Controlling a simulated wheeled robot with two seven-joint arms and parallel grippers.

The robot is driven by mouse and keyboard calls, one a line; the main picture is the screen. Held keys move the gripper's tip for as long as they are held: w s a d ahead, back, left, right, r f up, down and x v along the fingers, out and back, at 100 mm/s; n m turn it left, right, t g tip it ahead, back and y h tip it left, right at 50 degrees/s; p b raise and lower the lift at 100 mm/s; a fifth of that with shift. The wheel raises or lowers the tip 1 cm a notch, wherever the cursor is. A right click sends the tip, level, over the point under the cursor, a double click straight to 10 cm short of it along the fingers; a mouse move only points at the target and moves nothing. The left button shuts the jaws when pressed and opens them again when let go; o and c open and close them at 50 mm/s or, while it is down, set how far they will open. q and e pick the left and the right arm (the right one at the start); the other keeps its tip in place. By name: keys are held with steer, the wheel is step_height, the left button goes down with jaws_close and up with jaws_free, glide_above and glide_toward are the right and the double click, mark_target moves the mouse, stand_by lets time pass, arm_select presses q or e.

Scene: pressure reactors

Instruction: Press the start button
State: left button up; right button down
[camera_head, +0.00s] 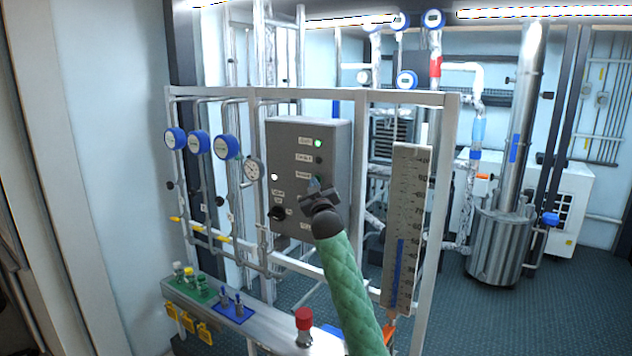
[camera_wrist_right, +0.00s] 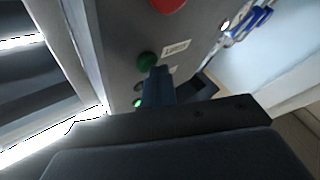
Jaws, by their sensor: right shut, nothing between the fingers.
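The grey control box (camera_head: 295,150) is mounted on the white frame in the middle of the head view. A green button (camera_wrist_right: 147,61) shows on its face in the right wrist view, beside a white label; I take it as the start button, though the label is too blurred to read. My right gripper (camera_head: 314,188) is shut and empty, pointing at the box face. In the right wrist view its fingertips (camera_wrist_right: 160,70) appear right beside the green button, partly over it. I cannot tell whether they touch. My left gripper is not in view.
The box also carries a lit green lamp (camera_head: 318,143), a dark button (camera_head: 319,160), a white lamp (camera_head: 274,177) and a black knob (camera_head: 277,213). A red button (camera_wrist_right: 167,4) shows in the wrist view. A level gauge (camera_head: 408,220) stands right of my arm; blue-rimmed gauges (camera_head: 198,143) are at left.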

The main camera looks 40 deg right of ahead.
steer(key=shift+s+a, duration=0.3)
steer(key=shift+a, duration=0.45)
steer(key=shift+s+a, duration=0.3)
steer(key=shift+a, duration=0.45)
steer(key=shift+s+a, duration=0.35)
steer(key=shift+a, duration=0.45)
steer(key=shift+s+a, duration=0.3)
steer(key=shift+a, duration=0.45)
